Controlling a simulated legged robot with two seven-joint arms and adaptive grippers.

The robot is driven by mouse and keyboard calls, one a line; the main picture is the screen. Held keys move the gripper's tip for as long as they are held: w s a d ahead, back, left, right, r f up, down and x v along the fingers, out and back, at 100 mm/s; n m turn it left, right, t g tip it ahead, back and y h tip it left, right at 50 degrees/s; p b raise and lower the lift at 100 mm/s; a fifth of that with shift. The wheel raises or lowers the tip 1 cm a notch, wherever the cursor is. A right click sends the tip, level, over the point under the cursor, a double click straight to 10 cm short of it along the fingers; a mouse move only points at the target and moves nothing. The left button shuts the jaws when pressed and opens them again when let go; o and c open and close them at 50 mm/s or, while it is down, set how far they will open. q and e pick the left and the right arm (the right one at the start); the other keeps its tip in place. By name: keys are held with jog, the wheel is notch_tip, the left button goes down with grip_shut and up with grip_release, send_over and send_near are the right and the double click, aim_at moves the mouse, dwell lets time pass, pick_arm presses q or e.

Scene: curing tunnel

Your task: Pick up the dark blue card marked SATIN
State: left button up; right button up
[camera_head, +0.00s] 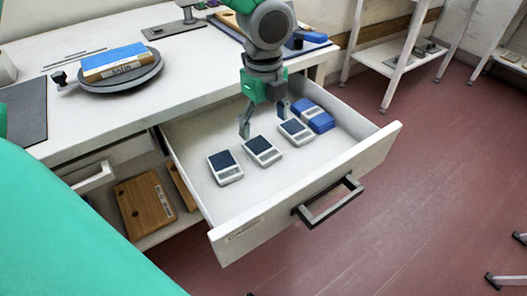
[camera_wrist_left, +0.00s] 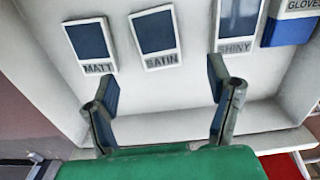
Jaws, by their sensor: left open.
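The SATIN card (camera_head: 262,151), dark blue with a pale border, lies in the open drawer (camera_head: 247,219), the middle of three cards in a row. My left gripper (camera_head: 265,118) is open and empty, over the drawer behind the SATIN card. In the left wrist view the gripper (camera_wrist_left: 162,72) has its fingers spread just below that card, apart from it. My right gripper is not in view.
A blue GLOVES box (camera_wrist_left: 289,28) lies beside the SHINY card. A blue and tan block (camera_head: 118,62) marked SATIN rests on a dark round stand (camera_head: 112,85) on the white table (camera_head: 90,115). The drawer walls surround the cards.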

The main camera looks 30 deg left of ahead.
aim_at(263, 149)
pick_arm(q)
notch_tip(263, 149, down, 3)
jog(key=shift+r+b, duration=0.1)
jog(key=shift+b, duration=0.2)
notch_tip(263, 149, down, 5)
jog(key=b, duration=0.3)
jog(key=shift+a+f, duration=0.15)
jog(key=shift+f, duration=0.05)
jog(key=shift+r, duration=0.15)
jog(key=c, duration=1.2)
